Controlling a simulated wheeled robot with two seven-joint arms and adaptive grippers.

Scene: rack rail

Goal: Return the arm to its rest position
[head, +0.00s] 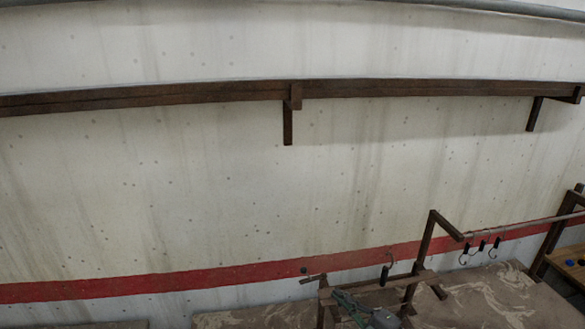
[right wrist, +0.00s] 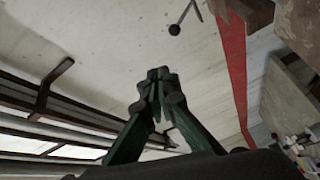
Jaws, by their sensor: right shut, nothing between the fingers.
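My right gripper (head: 340,297) shows at the bottom of the head view, with green fingers pointing up and left in front of a brown wooden frame (head: 409,292). In the right wrist view my right gripper (right wrist: 158,82) has its dark fingertips together with nothing between them. My left gripper is in neither view.
A metal rail (head: 530,222) with several dark hooks (head: 481,246) runs to the right of the frame. A wooden shelf (head: 200,93) with brackets spans the pale wall. A patterned surface (head: 500,297) lies below the rail.

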